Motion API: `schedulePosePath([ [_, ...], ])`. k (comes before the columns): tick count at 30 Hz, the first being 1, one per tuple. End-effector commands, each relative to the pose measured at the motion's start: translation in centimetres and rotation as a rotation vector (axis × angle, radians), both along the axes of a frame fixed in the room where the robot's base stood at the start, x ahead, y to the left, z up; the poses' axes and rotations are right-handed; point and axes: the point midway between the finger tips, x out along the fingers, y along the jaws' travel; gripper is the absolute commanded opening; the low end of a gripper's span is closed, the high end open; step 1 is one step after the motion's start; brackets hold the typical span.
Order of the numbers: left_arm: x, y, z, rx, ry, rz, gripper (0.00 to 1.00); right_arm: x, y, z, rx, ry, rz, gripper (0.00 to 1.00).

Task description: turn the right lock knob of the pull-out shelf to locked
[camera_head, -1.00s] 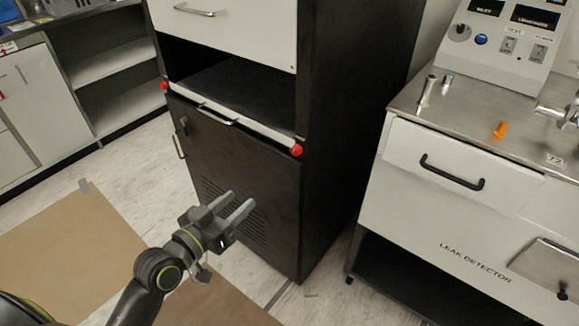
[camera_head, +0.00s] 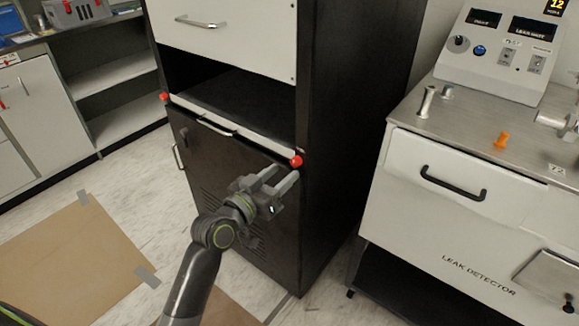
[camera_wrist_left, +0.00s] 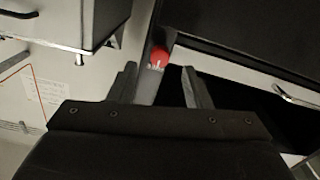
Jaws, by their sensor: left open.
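The right lock knob (camera_head: 296,161) is a small red knob at the right front corner of the pull-out shelf (camera_head: 262,140). A matching red knob (camera_head: 164,97) sits at the shelf's left end. My left gripper (camera_head: 281,177) is open and empty, just below and left of the right knob in the head view. In the left wrist view the red knob (camera_wrist_left: 159,57) shows ahead, between and beyond the two open fingertips (camera_wrist_left: 160,85), with a pale marking at its lower edge. The fingers appear apart from it. My right gripper is not in view.
The dark cabinet (camera_head: 345,120) holds the shelf, with a white drawer (camera_head: 225,30) above and a vented door (camera_head: 215,165) below. The leak detector bench (camera_head: 450,190) stands to the right across a narrow gap. Brown sheets (camera_head: 75,255) lie on the floor.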

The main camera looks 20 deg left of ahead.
Motion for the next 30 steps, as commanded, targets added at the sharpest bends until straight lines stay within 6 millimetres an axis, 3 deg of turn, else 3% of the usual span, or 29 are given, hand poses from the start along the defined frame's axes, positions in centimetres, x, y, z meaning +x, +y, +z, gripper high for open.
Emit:
schedulePosePath([
  [7, 3.1, -1.1, 0.0, -0.001, -0.001, 0.000, 0.45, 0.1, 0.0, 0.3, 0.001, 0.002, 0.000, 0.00],
  [19, 3.7, -1.4, 0.0, 0.000, 0.000, 0.000, 0.45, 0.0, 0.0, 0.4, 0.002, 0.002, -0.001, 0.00],
  [30, 3.7, -1.3, 0.0, 0.000, 0.000, 0.000, 0.00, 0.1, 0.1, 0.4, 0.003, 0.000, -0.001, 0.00],
])
